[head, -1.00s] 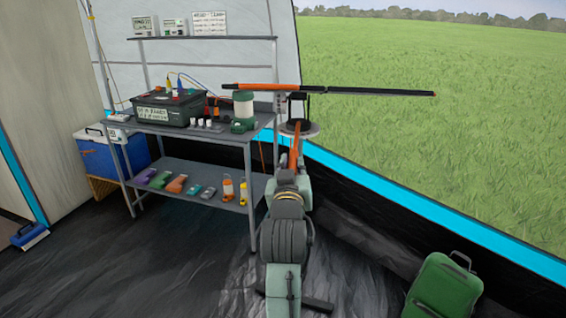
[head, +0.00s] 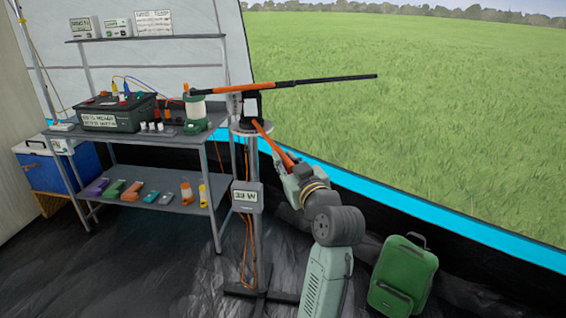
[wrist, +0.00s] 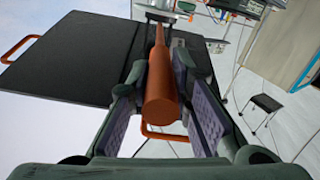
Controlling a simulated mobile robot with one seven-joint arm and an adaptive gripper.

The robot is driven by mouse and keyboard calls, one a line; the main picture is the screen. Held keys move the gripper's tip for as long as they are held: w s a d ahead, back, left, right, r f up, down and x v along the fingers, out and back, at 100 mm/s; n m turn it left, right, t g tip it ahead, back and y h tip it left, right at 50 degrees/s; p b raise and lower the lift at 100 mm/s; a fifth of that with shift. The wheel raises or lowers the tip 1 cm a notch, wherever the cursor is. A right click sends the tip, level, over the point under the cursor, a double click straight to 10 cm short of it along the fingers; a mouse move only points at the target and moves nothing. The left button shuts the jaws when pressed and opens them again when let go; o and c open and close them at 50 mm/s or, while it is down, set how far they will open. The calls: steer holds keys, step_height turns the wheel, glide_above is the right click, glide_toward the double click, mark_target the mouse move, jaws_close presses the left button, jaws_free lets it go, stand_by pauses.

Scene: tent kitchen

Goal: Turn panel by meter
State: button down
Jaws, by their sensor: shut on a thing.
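The panel (head: 330,80) shows nearly edge-on in the head view, as a thin black bar with an orange part, on top of a stand (head: 255,240). In the wrist view the panel (wrist: 75,65) is a broad dark plate with orange grips at its edges. An orange lever (head: 268,138) slants down from the stand's head. My gripper (head: 284,165) is shut on this lever; in the wrist view the lever (wrist: 161,95) lies between the fingers (wrist: 158,72). The meter (head: 247,196) on the stand's post appears to read 39 W.
A grey shelf table (head: 160,140) left of the stand carries a black battery box (head: 117,112) and a green-and-white lantern (head: 195,112). A green suitcase (head: 403,275) stands on the floor right of my arm. Orange cables hang beside the post.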

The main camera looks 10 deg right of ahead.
steer(key=c, duration=1.4)
jaws_free()
steer(key=shift+c, duration=0.2)
steer(key=v, duration=1.2)
